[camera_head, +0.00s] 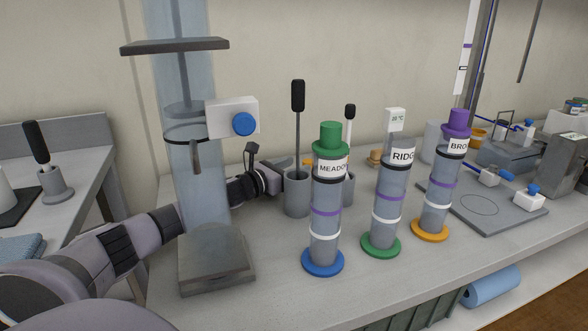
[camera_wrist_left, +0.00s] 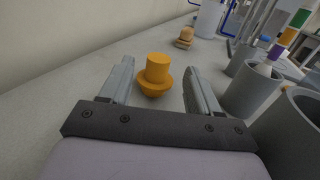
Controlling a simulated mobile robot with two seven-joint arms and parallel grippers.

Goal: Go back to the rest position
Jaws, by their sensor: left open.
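My left arm comes in from the left in the head view and passes behind the clear column. My left gripper (camera_head: 272,180) is low over the counter behind the grey cup, which partly hides it. In the left wrist view the gripper (camera_wrist_left: 158,72) is open, with its two fingers apart. An orange stopper (camera_wrist_left: 155,75) with a wide brim stands on the counter between or just beyond the fingertips, with a gap on each side. In the head view only a bit of orange (camera_head: 308,162) shows behind the cups. My right gripper is not in view.
The clear column (camera_head: 200,200) on a grey base stands in front of my left forearm. Grey cups (camera_head: 297,197) with brushes stand close to the gripper. Labelled cylinders with green (camera_head: 331,137) and purple (camera_head: 457,118) caps, and one uncapped (camera_head: 388,205), stand in front.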

